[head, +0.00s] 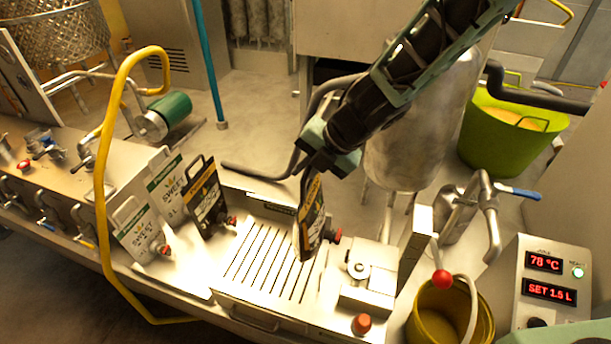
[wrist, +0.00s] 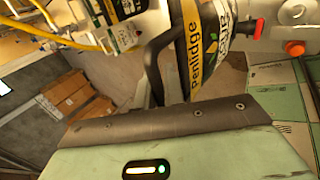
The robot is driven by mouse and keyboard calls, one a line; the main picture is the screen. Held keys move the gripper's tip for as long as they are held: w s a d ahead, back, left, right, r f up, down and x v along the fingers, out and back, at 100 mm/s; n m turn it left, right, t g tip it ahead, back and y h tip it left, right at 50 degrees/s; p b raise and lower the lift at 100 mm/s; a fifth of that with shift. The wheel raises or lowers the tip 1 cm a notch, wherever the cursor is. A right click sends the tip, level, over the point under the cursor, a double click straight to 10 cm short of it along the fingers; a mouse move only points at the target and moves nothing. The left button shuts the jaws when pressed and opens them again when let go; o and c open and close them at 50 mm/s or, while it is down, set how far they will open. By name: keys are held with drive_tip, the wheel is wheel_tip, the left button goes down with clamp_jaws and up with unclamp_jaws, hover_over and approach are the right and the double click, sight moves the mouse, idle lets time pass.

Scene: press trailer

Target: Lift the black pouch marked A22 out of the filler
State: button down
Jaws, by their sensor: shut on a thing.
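My gripper (head: 318,163) is shut on the top of a black pouch (head: 309,228) with a yellow band and a red cap on its right side. The pouch hangs roughly upright over the right part of the filler's slatted tray (head: 262,262). I cannot tell whether its bottom edge touches the slats. In the wrist view the pouch (wrist: 207,45) shows edge-on beyond the grey jaw pad, with "Penlidge" on its yellow band. The mark A22 is not readable. The pouch's top is hidden by my gripper.
Another black pouch (head: 207,203) and two white pouches, one in front (head: 136,230), stand to the left. The filler's metal block (head: 366,290) and red-knobbed lever (head: 441,278) are close on the right. A steel tank (head: 405,140) stands behind; a yellow hose (head: 108,170) arches at left.

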wheel_tip(320, 180, up, 11)
idle(0.4)
idle(0.4)
